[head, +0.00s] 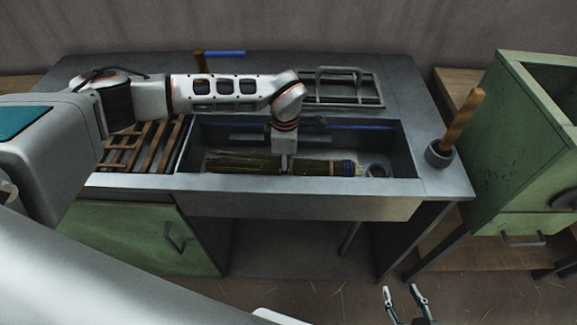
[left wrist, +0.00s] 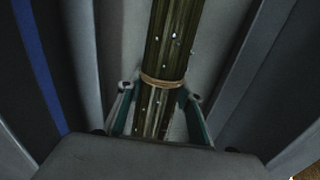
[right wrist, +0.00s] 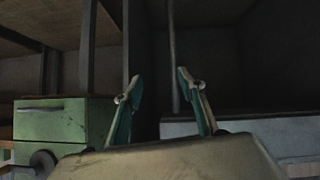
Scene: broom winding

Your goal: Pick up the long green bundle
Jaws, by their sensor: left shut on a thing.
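The long green bundle (head: 325,168) lies lengthwise in the sunken trough of the workbench, with a blue band near its right end. My left gripper (head: 287,168) reaches down into the trough and is shut on the middle of the bundle. In the left wrist view, its fingers (left wrist: 158,92) sit on both sides of the bundle (left wrist: 175,40), by a tan tie. The fingertips are partly hidden in the head view. My right gripper (head: 402,291) is open and empty, low in front of the bench; its spread fingers show in the right wrist view (right wrist: 160,80).
The trough's front wall (head: 300,205) and side walls enclose the bundle closely. A wooden slatted rack (head: 130,148) is left of it, a metal rack (head: 345,90) behind. A grey pot (head: 440,154) with a wooden handle stands right, near a green cabinet (head: 510,130).

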